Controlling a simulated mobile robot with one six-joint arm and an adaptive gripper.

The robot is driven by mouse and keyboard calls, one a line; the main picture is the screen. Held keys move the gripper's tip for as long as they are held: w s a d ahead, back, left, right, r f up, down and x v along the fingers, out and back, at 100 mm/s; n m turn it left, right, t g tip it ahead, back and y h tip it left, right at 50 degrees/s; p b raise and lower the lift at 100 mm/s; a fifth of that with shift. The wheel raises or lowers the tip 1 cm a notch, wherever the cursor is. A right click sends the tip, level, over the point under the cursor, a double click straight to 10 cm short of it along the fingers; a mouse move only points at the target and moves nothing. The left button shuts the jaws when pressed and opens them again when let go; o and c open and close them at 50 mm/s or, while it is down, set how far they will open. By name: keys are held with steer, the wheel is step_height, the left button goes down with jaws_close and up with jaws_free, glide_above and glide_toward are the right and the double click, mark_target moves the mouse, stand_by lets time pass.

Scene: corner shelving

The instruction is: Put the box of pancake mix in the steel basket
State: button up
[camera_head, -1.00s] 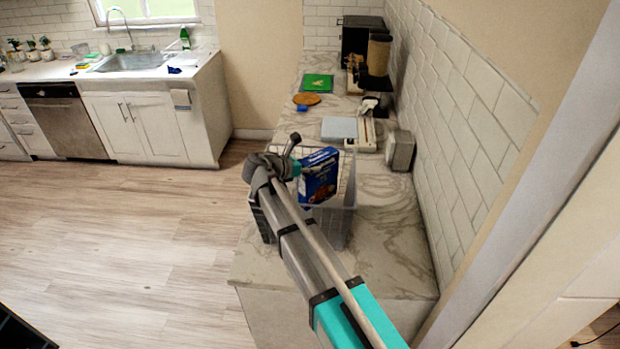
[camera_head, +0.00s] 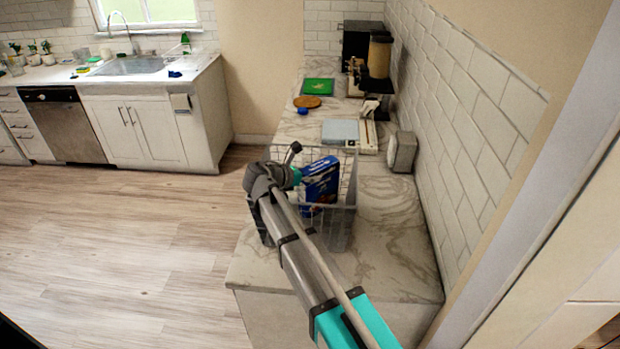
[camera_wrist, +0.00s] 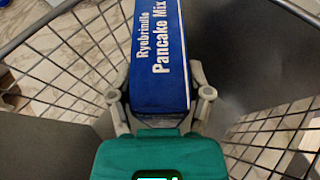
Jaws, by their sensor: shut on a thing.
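The blue box of pancake mix (camera_head: 319,184) is in the steel basket (camera_head: 346,208), with its top near the rim. In the wrist view the box (camera_wrist: 160,60) shows its name in white letters. My gripper (camera_wrist: 163,98) is shut on it, one finger on each side. The wire walls of the basket (camera_wrist: 65,65) surround the box and the fingers. In the head view my wrist hides the left part of the basket, and the fingers are hidden. Whether the box touches the basket floor I cannot tell.
The basket stands on a marble counter (camera_head: 390,250) along a tiled wall. Behind it are a grey-blue scale-like item (camera_head: 341,131), a grey box-shaped item (camera_head: 402,152), a round wooden board (camera_head: 307,102) and a green board (camera_head: 318,86). The counter's front right is clear.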

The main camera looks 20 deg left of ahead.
steer(key=shift+f+b, duration=0.6)
stand_by(0.3)
steer(key=o, duration=1.3)
steer(key=shift+r, duration=0.15)
steer(key=shift+r+p, duration=0.65)
steer(key=shift+p, duration=0.15)
steer(key=p+v, duration=0.4)
steer(key=v, duration=0.8)
steer(key=shift+f, duration=0.1)
